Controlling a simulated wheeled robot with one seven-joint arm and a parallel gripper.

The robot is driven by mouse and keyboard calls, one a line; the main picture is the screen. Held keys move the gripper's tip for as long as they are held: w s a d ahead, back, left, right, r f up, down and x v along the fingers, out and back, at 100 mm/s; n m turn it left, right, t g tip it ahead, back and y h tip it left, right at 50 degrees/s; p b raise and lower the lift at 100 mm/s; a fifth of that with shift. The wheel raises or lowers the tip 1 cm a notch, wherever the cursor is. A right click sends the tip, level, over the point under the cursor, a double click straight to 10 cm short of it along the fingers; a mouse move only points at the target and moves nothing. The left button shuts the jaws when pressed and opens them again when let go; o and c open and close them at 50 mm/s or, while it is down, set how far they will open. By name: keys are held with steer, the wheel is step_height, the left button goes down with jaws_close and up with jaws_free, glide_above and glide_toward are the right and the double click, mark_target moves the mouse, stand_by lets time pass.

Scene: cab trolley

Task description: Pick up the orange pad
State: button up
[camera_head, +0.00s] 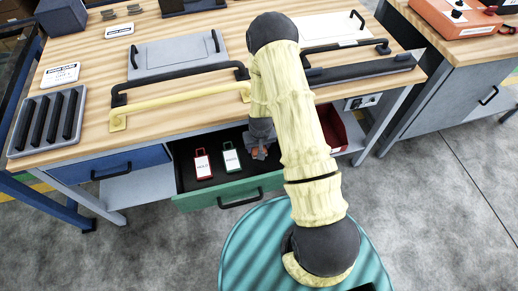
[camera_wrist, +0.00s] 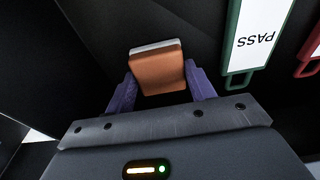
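The orange pad (camera_wrist: 158,72) is a small block with a pale far edge. In the wrist view it lies between the two purple fingers of my gripper (camera_wrist: 160,82), which flank it very closely on both sides. I cannot tell whether both fingers press on it. In the head view my gripper (camera_head: 260,149) reaches down into the open green-fronted drawer (camera_head: 190,203), and a little of the orange pad (camera_head: 258,154) shows below it. My arm and gripper hide part of the drawer's right side.
A green-framed PASS tag (camera_head: 231,158) and a red-framed tag (camera_head: 203,163) lie left of my gripper in the drawer. The wooden worktop (camera_head: 205,108) overhangs the drawer's back. A yellow handle bar (camera_head: 180,104) lies near its edge. A red bin (camera_head: 331,128) is to the right.

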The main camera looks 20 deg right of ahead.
steer(key=shift+c, duration=1.1)
steer(key=shift+r, duration=0.1)
step_height(320, 180, up, 10)
